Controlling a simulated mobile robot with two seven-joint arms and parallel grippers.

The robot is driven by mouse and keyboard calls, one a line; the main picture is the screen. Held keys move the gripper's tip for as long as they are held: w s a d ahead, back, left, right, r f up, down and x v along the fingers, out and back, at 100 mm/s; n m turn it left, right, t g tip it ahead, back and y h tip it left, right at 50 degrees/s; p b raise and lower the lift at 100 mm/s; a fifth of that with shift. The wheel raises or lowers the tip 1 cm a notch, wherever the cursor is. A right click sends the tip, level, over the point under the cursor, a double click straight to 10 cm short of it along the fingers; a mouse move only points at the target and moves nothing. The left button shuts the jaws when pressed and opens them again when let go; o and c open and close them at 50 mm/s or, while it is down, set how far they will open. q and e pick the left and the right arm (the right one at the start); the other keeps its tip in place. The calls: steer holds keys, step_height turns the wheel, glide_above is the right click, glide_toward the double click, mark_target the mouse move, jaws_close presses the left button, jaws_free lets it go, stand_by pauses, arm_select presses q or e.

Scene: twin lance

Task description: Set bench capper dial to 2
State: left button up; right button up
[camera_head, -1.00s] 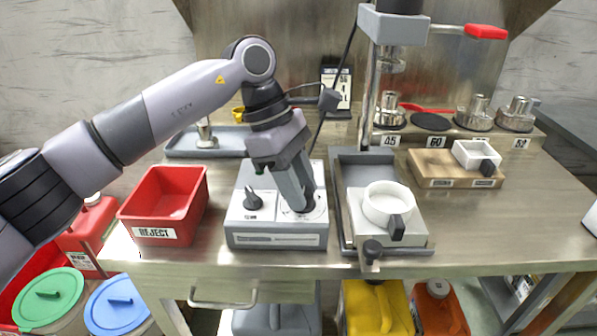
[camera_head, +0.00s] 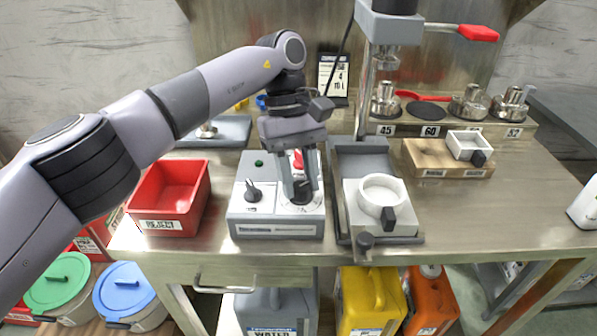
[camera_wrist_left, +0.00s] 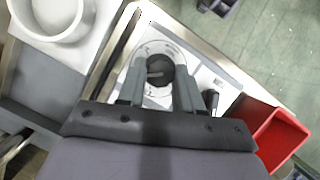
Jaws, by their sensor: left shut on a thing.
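The control box (camera_head: 277,228) is a white-topped grey unit on the steel bench, with two dark knobs on top. My left gripper (camera_head: 301,188) comes down from above and is shut on the right-hand dial (camera_head: 303,196), a round dark knob on a white scale plate. In the left wrist view the dial (camera_wrist_left: 159,69) sits between the two fingers, with a light pointer line across its top. The scale marks are too small to read. The smaller left knob (camera_head: 253,192) is free. My right gripper is not in view.
A red reject bin (camera_head: 168,200) stands left of the box. The capper press, with a white ring fixture (camera_head: 381,190), stands close on the right. Metal heads (camera_head: 470,104) line the back shelf. The bench at right front is clear.

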arm_select(q)
steer(key=shift+m, duration=0.3)
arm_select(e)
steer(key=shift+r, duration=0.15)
arm_select(q)
steer(key=o, duration=1)
steer(key=shift+o, duration=0.2)
steer(key=shift+r, duration=0.15)
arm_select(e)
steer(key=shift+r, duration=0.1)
